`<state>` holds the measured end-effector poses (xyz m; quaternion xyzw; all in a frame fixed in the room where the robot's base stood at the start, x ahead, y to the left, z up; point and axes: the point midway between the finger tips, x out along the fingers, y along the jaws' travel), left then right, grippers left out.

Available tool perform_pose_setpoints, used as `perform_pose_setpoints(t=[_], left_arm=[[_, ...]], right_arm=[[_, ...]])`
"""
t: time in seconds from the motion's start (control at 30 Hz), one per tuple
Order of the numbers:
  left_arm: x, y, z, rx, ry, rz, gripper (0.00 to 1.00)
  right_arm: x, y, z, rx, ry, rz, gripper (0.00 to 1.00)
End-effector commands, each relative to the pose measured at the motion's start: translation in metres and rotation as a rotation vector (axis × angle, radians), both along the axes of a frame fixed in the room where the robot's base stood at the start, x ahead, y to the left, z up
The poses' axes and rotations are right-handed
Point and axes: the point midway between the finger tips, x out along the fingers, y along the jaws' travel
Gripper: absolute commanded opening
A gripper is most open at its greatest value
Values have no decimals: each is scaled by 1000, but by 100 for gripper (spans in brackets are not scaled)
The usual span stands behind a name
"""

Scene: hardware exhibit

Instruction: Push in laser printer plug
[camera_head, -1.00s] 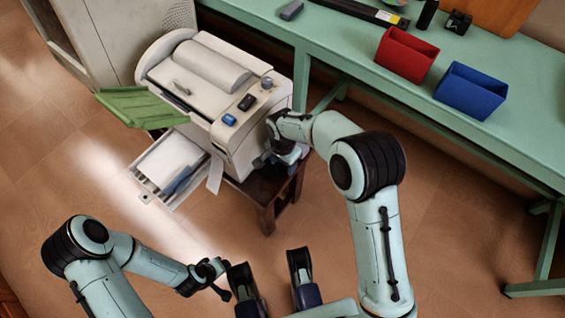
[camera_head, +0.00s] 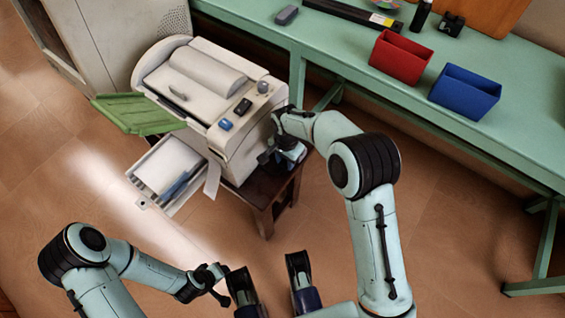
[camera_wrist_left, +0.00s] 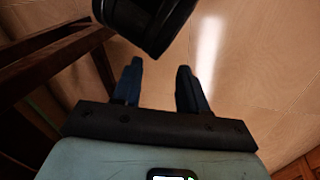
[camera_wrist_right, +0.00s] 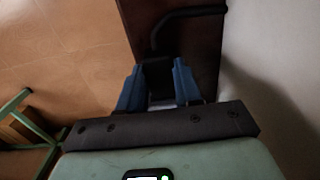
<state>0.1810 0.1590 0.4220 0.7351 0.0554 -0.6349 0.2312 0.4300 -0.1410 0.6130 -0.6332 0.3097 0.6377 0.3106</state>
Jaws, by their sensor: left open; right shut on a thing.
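The laser printer (camera_head: 245,150) is a cream machine on a small dark wooden stand, with a green flap and an open paper drawer. My right gripper (camera_wrist_right: 158,76) is shut on a black plug (camera_wrist_right: 157,72), whose dark cable curves away to the upper right. The gripper is low beside the printer's right side, and its fingers are partly hidden in the head view. The printer's socket is not clearly seen, so I cannot tell whether the plug touches it. My left gripper (camera_wrist_left: 160,76) is open and empty, over the floor at the lower left of the head view.
A green workbench (camera_head: 350,65) runs along the back right with a red bin (camera_head: 400,60) and a blue bin (camera_head: 465,92). The dark stand (camera_head: 262,200) is under my right gripper. A grey cabinet (camera_head: 110,35) stands behind the printer. The floor in front is clear.

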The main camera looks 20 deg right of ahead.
Motion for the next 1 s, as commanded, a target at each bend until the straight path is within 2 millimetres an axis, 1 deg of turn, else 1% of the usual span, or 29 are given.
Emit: perform_pose_setpoints(t=[0.03, 0.1, 0.13, 0.17, 0.2, 0.5, 0.57, 0.63, 0.77, 0.9, 1.0], left_arm=[[0, 0, 0, 0, 0, 0, 43], [0, 0, 0, 0, 0, 0, 43], [0, 0, 0, 0, 0, 0, 43], [0, 0, 0, 0, 0, 0, 43], [0, 0, 0, 0, 0, 0, 43], [0, 0, 0, 0, 0, 0, 43], [-1, 0, 1, -1, 3, -1, 43], [-3, -2, 4, -4, 8, -4, 43], [-12, -6, 11, -16, 30, -13, 43], [-24, -12, 21, -32, 64, -28, 43], [-33, -16, 27, -42, 85, -36, 43]], right_arm=[[3, -5, 1, -7, -11, -1, 0], [3, -5, 1, -8, -13, -1, 0], [4, -5, 1, -9, -13, -1, 37], [3, -5, 1, -8, -13, -1, 47], [3, -5, 1, -9, -12, -1, 60], [2, -3, 2, -5, -8, 0, 60], [2, -3, 5, -5, -9, 0, 60], [2, -2, 12, -5, -10, 0, 60], [3, -2, 37, -4, -12, 0, 60], [3, -3, 70, -4, -14, 0, 60], [3, -3, 92, -5, -13, 0, 60]])
